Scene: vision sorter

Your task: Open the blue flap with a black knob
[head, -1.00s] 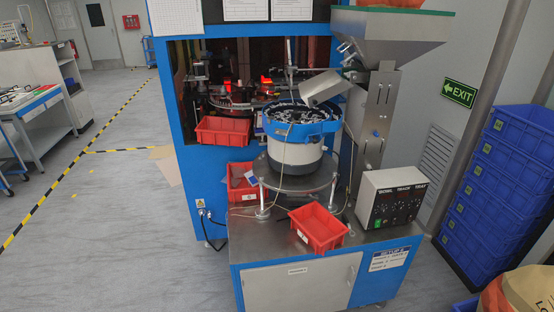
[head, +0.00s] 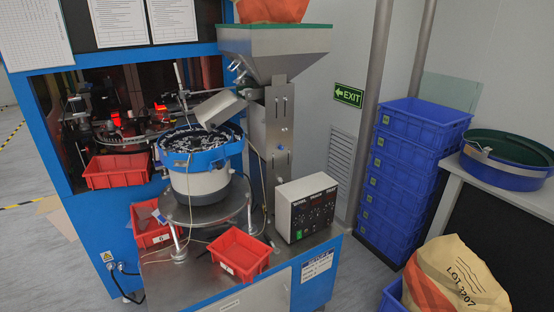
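I cannot make out a blue flap with a black knob in the head view. The blue sorter cabinet (head: 100,232) stands at the left, with a dark open window (head: 70,100) in its front. A lower blue base (head: 318,288) with a steel top carries the bowl feeder (head: 198,185), which has a blue rim and is full of small parts. Neither of my grippers is in view.
Red bins (head: 240,252) sit on the steel top, beside a control box (head: 305,208) and under a hopper (head: 275,60). Stacked blue crates (head: 402,190), a sack (head: 455,280) and a table with a green bowl (head: 505,172) occupy the right. Floor shows at far left.

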